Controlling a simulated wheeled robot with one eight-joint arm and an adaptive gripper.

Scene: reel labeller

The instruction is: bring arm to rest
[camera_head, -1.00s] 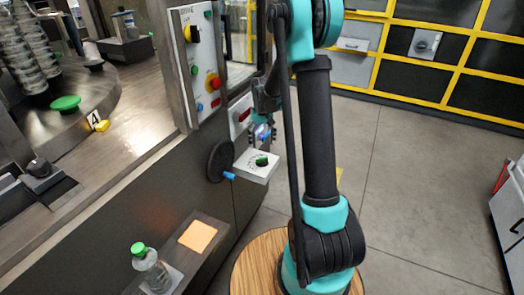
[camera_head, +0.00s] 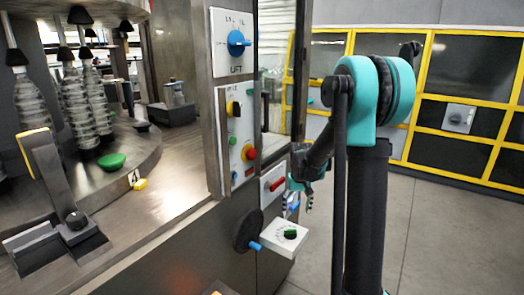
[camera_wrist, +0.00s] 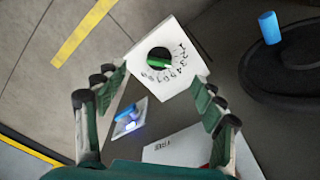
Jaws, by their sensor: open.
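My arm (camera_head: 366,200) stands at the right of the machine in the head view, with its elbow up and its forearm reaching down to the left. My gripper (camera_head: 297,203) hangs near the machine's front panel, close to a white box with a green dial (camera_head: 290,234). In the wrist view my gripper (camera_wrist: 158,97) has its two fingers spread wide with nothing between them. Beyond the fingertips is the same white box with its green dial (camera_wrist: 159,58) and a ring of numbers. A small plate with a blue switch (camera_wrist: 127,113) shows between the fingers.
A black handwheel with a blue handle (camera_head: 247,230) sits left of the dial box. Above are a red lever (camera_head: 277,184), a red button (camera_head: 250,153) and a blue lift knob (camera_head: 238,43). Yellow-framed panels (camera_head: 460,140) stand behind. Grey floor (camera_head: 440,230) lies open at right.

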